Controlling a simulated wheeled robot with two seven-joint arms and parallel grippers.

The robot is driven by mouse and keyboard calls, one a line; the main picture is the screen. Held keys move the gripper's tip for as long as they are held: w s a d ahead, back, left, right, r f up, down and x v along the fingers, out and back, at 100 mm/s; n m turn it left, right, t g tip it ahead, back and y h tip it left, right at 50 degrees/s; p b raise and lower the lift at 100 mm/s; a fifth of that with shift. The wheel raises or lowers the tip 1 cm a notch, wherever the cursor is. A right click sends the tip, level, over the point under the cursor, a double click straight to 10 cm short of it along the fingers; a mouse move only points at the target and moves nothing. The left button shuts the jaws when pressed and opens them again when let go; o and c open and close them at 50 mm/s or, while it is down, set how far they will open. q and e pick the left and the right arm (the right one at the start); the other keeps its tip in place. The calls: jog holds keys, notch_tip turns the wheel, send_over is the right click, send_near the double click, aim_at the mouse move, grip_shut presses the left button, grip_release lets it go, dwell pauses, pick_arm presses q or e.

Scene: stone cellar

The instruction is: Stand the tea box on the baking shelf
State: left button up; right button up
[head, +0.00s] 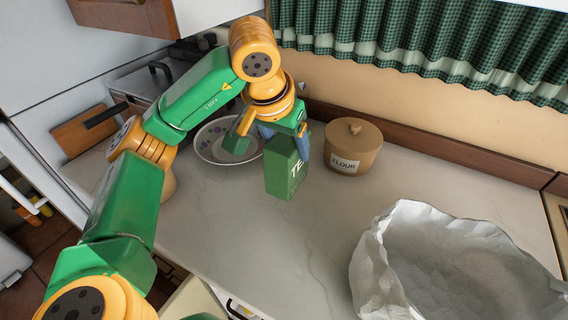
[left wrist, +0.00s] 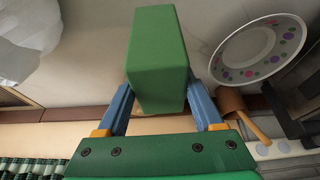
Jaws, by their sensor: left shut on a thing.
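The tea box (head: 287,168) is a green upright block with pale lettering, partly cut off, on one face. My left gripper (head: 289,136) is shut on its upper part and holds it over the pale counter; I cannot tell whether its bottom touches the counter. In the left wrist view the plain green box (left wrist: 158,58) sits between the two blue fingers of the gripper (left wrist: 160,104). I cannot make out a shelf marked as the baking shelf. My right gripper is not in view.
A tan lidded flour pot (head: 352,150) stands just right of the box. A dotted plate (head: 213,153) lies to the left, behind my arm. A large crumpled white bag (head: 440,265) fills the front right. The counter (head: 285,240) in front of the box is clear.

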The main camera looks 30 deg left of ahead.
pick_arm(q)
jog(key=w+a+f+p, duration=0.1)
jog(key=w+a+f, duration=0.1)
jog(key=f, duration=0.2)
jog(key=w+a+f+p, duration=0.1)
jog(key=w+f, duration=0.1)
jog(key=f, duration=0.3)
jog(key=shift+w+a+f, duration=0.25)
jog(key=shift+w+a, duration=0.05)
jog(key=shift+a, duration=0.1)
jog(key=o, duration=1.1)
jog(key=shift+f, duration=0.1)
jog(key=o, duration=0.4)
